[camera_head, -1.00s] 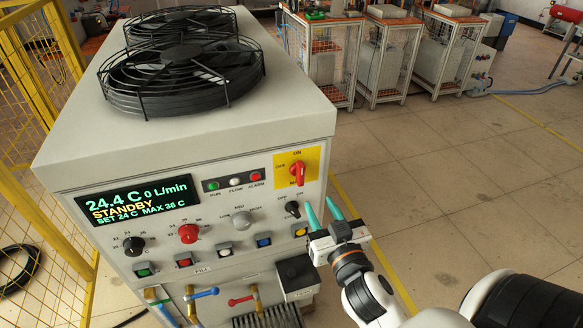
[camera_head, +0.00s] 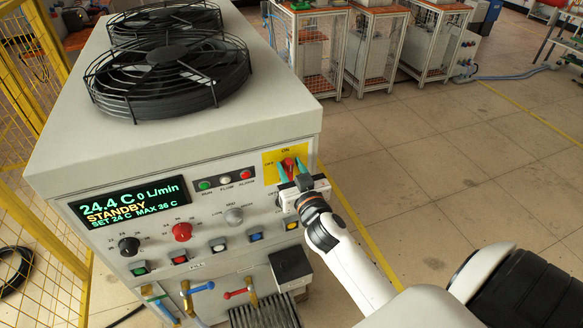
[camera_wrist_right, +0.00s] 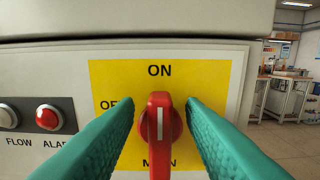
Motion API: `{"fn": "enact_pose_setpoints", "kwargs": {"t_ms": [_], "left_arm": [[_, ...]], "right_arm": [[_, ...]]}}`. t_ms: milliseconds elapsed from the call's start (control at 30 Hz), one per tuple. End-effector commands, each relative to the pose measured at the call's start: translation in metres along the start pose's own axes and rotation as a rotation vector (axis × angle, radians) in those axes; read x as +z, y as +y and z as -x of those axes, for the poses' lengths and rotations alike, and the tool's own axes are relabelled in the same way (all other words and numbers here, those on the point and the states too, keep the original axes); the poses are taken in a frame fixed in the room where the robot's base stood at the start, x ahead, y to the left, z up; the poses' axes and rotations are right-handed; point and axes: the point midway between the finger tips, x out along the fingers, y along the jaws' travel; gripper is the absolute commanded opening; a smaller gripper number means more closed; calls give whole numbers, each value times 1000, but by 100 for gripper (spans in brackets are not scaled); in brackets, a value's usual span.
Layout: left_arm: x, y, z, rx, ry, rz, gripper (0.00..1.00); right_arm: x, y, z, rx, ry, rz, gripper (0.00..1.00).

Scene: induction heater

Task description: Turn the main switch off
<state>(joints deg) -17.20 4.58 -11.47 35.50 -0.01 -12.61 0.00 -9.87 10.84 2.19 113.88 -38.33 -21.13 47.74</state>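The main switch is a red rotary handle (camera_wrist_right: 160,128) on a yellow plate (camera_wrist_right: 109,77) on the front panel of the grey heater. In the right wrist view its white line is upright and points at ON; OFF is to the left. In the head view the red handle (camera_head: 288,163) shows just beyond the fingertips. My right gripper (camera_wrist_right: 161,112) is open, with one teal finger on each side of the handle and a visible gap on both sides. It also shows at the panel in the head view (camera_head: 291,172). My left gripper is not in view.
Left of the switch are the indicator lamps (camera_head: 225,180) and a display (camera_head: 131,208) reading STANDBY. Knobs (camera_head: 182,232), square buttons and hose valves (camera_head: 238,293) lie below. Two black fans (camera_head: 165,75) sit on top. The floor to the right is clear.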

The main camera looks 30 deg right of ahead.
Motion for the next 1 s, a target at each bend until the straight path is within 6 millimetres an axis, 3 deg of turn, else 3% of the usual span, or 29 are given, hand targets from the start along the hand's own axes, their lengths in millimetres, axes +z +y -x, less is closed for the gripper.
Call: {"fn": "enact_pose_setpoints", "kwargs": {"t_ms": [133, 300, 367, 767, 1000], "left_arm": [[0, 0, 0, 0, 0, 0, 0], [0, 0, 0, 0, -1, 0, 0], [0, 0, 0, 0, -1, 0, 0], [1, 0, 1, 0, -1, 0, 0], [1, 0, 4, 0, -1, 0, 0]], "right_arm": [[0, 0, 0, 0, 0, 0, 35], [0, 0, 0, 0, 0, 0, 7], [0, 0, 0, 0, 0, 0, 0], [0, 1, 0, -1, 1, 44, 0], [0, 4, 0, -2, 2, 191, 0]]}}
